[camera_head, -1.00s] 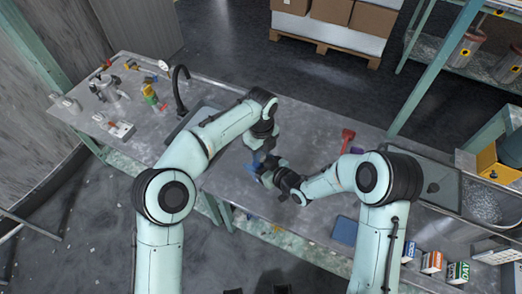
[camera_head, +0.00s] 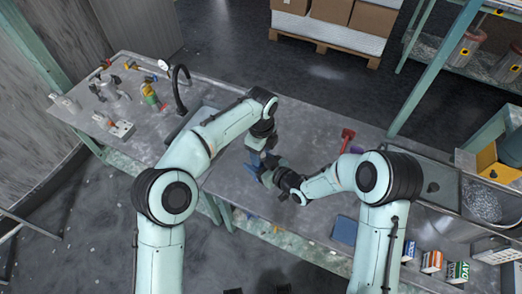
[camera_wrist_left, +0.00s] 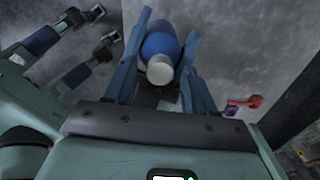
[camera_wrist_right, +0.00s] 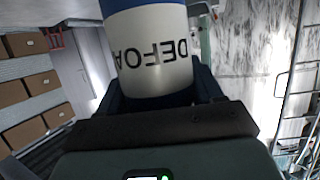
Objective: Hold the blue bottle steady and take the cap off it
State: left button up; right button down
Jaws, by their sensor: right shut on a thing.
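The blue bottle (camera_wrist_left: 159,45) shows in the left wrist view, its white cap (camera_wrist_left: 160,70) facing that camera. In the right wrist view the bottle (camera_wrist_right: 153,45) is large and close, with a white label lettered "DEFOA" upside down. My right gripper (camera_wrist_right: 160,92) is shut on the bottle and holds it above the table. My left gripper (camera_wrist_left: 169,22) is open; its blue fingers lie on either side of the bottle and cap, with gaps beside the cap. In the head view, the left gripper (camera_head: 254,164) meets the right hand, and the bottle is mostly hidden there.
The grey table (camera_head: 305,130) lies below. A red tool (camera_head: 347,138) and a purple item (camera_head: 357,149) lie right of the hands. A blue flat item (camera_head: 344,230) is near the front edge. A black faucet (camera_head: 180,88) stands left, boxes (camera_head: 431,261) at right.

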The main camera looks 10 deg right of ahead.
pick_arm(q)
jog(key=shift+r, duration=2.3)
jog(key=shift+c, duration=0.2)
jog(key=shift+d+r+m, duration=0.1)
jog(key=shift+r+m, duration=0.85)
jog(key=shift+m, duration=0.05)
jog(key=shift+r+m, duration=0.55)
jog(key=shift+m, duration=0.05)
jog(key=shift+f, duration=3.8)
grip_shut()
jog(key=shift+n, duration=1.6)
